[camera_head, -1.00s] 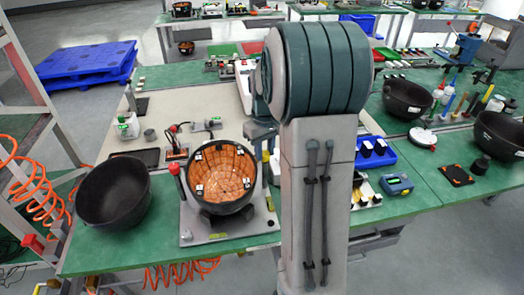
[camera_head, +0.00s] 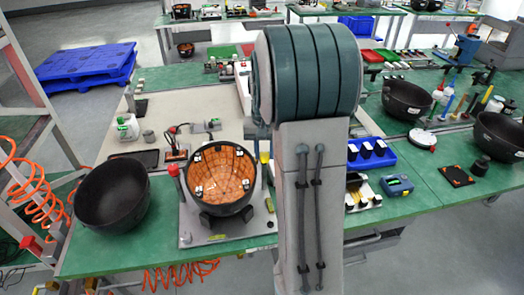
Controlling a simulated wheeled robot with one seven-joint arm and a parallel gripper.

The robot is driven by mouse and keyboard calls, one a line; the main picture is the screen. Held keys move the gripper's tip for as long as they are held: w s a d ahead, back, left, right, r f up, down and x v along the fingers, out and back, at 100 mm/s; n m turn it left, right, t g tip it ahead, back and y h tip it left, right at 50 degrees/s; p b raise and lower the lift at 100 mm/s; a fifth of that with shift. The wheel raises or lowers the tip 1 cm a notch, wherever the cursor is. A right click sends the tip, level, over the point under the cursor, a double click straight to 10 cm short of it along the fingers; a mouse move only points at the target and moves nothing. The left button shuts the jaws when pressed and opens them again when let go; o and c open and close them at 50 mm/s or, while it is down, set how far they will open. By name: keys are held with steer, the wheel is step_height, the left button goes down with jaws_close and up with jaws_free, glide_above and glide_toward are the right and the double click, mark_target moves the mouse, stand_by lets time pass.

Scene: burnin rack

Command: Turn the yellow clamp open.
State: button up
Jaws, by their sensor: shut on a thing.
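A black bowl (camera_head: 221,212) with an orange tiled lining sits on a grey base plate (camera_head: 188,236) on the near green bench. Small pale pieces sit around the lining, and dark blocks hold the bowl's outer side. A red-knobbed lever (camera_head: 174,172) stands at the plate's left edge. I cannot pick out the yellow clamp with certainty. A small yellow patch (camera_head: 264,157) shows just left of my arm, partly hidden. My arm fills the middle of the view. My gripper is hidden behind it, so its contact with anything does not show.
An empty black bowl (camera_head: 111,194) stands left of the plate. A blue tray (camera_head: 385,159) with dark parts and a blue-grey device (camera_head: 397,185) lie right of my arm. Orange coiled hoses (camera_head: 35,190) hang at the left. A bare green strip runs along the front edge.

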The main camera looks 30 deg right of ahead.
steer(key=shift+w+r, duration=0.15)
steer(key=o, duration=1)
step_height(320, 180, up, 14)
steer(key=shift+f, duration=0.15)
steer(key=shift+a, duration=0.15)
